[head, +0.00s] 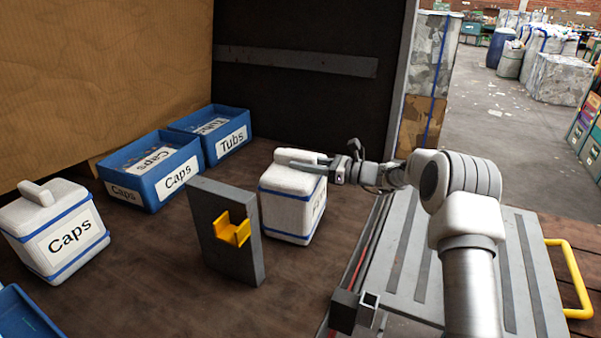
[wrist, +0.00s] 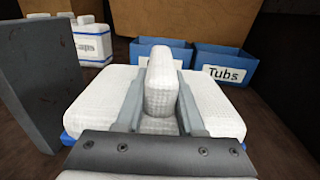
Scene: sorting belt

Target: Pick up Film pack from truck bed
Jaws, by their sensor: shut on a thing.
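A white wrapped pack (head: 291,207) with blue bands stands upright on the brown truck bed (head: 170,270), right of a grey upright plate. Its label is turned mostly away and I cannot read it. In the wrist view the pack's white top (wrist: 90,95) fills the lower middle, with a raised handle (wrist: 158,80) on it. My gripper (head: 318,166) reaches in from the right in the head view. Its two fingers (wrist: 158,100) lie on either side of the handle and are shut on it. I see no clear gap under the pack.
A grey plate with a yellow bracket (head: 232,231) stands just left of the pack. Another white pack labelled Caps (head: 70,235) is at the left. Blue bins labelled Caps (head: 178,183) and Tubs (head: 235,143) stand behind. A dark wall (head: 300,100) closes the back.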

